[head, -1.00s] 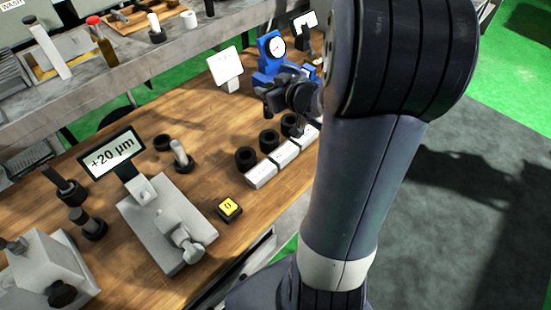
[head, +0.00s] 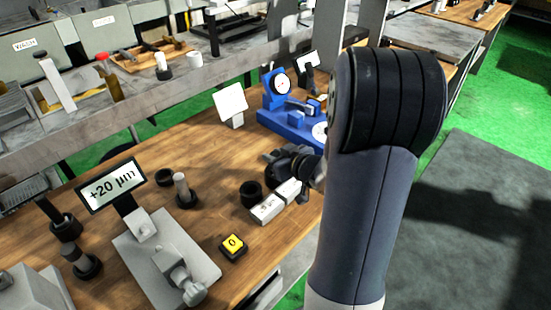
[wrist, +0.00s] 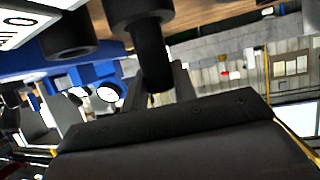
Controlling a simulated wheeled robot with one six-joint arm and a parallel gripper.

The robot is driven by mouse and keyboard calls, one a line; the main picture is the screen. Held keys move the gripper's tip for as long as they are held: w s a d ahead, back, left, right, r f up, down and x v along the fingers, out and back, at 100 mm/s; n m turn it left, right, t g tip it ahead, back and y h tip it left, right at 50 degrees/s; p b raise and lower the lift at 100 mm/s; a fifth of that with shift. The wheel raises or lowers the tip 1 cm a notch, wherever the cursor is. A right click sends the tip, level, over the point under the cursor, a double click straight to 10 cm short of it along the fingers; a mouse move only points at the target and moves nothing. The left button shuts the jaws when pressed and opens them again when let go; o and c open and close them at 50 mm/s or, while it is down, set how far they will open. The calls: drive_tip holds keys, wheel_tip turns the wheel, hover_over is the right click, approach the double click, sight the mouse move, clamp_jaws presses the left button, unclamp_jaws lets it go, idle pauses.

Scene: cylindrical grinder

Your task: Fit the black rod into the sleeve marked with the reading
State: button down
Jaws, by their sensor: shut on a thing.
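My gripper (wrist: 158,88) is shut on the black rod (wrist: 153,58), seen in the wrist view, where the table is at the top. The rod's far end meets or overlaps the rim of a black sleeve (wrist: 135,8); I cannot tell whether it is inside. Another black sleeve (wrist: 70,36) stands beside it. In the head view my gripper (head: 276,156) is low over the sleeve row and hides the farther sleeves; the nearest sleeve (head: 250,193) shows. White label blocks (head: 267,208) front the row. The display (head: 110,185) reads +20 µm.
A blue dial gauge stand (head: 290,112) and a white panel (head: 231,104) stand behind my gripper. A yellow button (head: 233,243), a grey fixture (head: 150,262) and a metal pin in a black base (head: 183,190) are to the left. Bare wood lies between.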

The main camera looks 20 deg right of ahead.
drive_tip(key=shift+f, duration=0.1)
drive_tip(key=c, duration=1.1)
unclamp_jaws()
drive_tip(key=shift+c, duration=0.2)
drive_tip(key=shift+s+r, duration=0.25)
drive_tip(key=shift+r, duration=0.05)
drive_tip(key=p+v, duration=0.2)
drive_tip(key=v, duration=0.9)
drive_tip(key=shift+s, duration=0.3)
